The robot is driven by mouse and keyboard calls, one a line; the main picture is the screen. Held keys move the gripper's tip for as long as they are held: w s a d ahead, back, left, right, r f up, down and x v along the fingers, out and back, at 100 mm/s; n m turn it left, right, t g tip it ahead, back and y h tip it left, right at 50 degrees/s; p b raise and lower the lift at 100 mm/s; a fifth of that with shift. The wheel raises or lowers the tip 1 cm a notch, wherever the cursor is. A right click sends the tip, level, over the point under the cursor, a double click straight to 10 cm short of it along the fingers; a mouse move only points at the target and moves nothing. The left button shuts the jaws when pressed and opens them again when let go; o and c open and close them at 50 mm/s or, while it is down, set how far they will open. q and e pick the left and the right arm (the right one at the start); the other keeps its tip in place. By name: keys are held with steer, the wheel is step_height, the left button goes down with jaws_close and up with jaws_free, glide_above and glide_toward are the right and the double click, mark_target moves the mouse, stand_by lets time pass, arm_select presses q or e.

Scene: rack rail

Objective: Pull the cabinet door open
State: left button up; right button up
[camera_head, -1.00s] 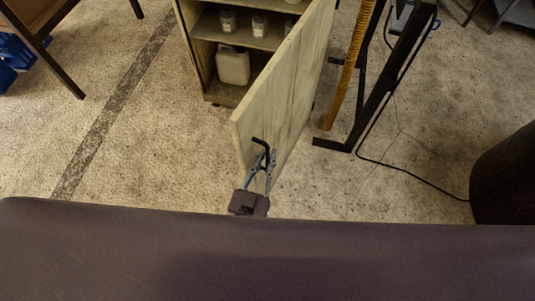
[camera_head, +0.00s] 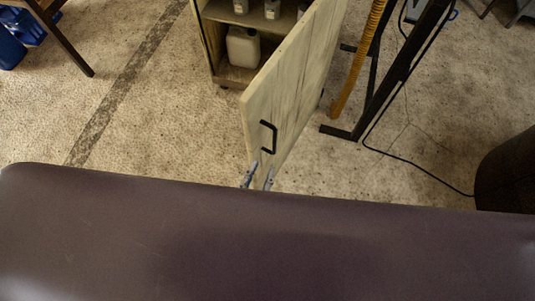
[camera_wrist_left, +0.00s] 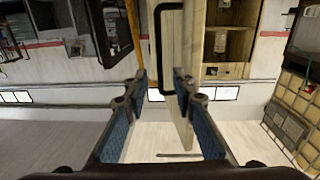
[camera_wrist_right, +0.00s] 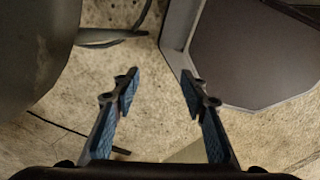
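The cabinet door (camera_head: 290,85) is pale wood and stands swung wide open, with the cabinet interior in plain sight behind it. Its black bar handle (camera_head: 268,137) is on the face near the free edge. My left gripper (camera_head: 258,179) is open just below the handle in the head view, apart from it. In the left wrist view, the open fingers (camera_wrist_left: 159,85) show with the handle (camera_wrist_left: 158,45) beyond their tips and nothing between the pads. My right gripper (camera_wrist_right: 159,80) is open and empty above the floor; it does not show in the head view.
The cabinet holds a white jug (camera_head: 243,47) and small containers. A black stand (camera_head: 385,95) with a yellow hose (camera_head: 357,60) is right of the door. A dark round object (camera_head: 508,170) stands at the right.

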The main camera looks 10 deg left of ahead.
arm_select(q)
steer(key=shift+v, duration=0.95)
steer(key=shift+c, duration=0.5)
